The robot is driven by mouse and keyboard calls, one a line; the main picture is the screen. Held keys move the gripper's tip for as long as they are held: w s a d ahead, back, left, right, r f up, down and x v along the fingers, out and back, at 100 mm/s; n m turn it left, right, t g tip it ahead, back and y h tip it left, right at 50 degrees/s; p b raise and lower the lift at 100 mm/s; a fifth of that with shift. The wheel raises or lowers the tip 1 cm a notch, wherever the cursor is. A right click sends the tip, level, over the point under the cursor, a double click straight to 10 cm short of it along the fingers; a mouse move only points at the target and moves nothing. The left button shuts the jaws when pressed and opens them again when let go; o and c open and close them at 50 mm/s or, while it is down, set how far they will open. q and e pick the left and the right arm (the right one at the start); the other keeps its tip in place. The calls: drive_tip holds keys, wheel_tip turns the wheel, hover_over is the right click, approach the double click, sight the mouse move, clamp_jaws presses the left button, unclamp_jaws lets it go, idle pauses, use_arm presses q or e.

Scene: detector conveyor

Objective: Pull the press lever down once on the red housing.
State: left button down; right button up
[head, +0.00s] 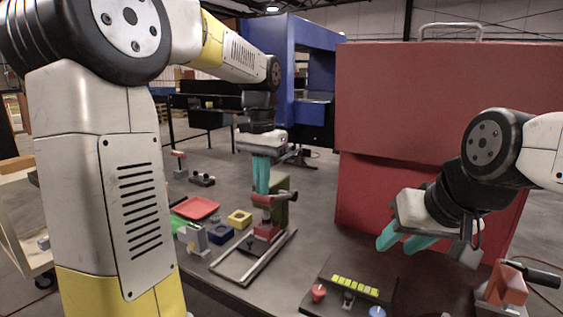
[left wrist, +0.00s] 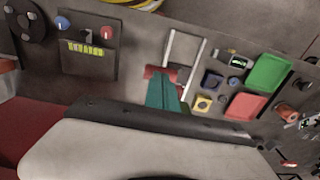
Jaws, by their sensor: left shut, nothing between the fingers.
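A press with a green column (head: 281,206) stands on a metal frame near the table's middle. It has a red upper part (head: 266,200) and a red block (head: 266,231) below. My left gripper (head: 262,188) is shut and empty, fingers pointing down at the red upper part; contact cannot be told. In the left wrist view, its teal fingers (left wrist: 167,98) overlap the red part (left wrist: 154,72). A separate red housing (head: 503,286) with a black handle (head: 541,277) sits at the right front. My right gripper (head: 404,243) is open and empty above the table.
A dark button panel (head: 333,298) with a yellow strip lies at the front. Left of the press are a red tray (head: 196,207), a yellow block (head: 240,218) and a blue block (head: 221,234). A large red cabinet (head: 420,110) stands behind my right gripper.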

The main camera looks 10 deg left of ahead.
sight(260, 198)
use_arm(q)
drive_tip(key=shift+f, duration=0.1)
drive_tip(key=shift+s+a+f, duration=0.1)
drive_tip(key=shift+s+f, duration=0.2)
drive_tip(key=shift+f, duration=0.6)
drive_tip(key=shift+s+a+f, duration=0.1)
drive_tip(key=shift+s+f, duration=0.05)
drive_tip(key=shift+f, duration=1.05)
drive_tip(key=shift+s+f, duration=0.1)
drive_tip(key=shift+f, duration=0.85)
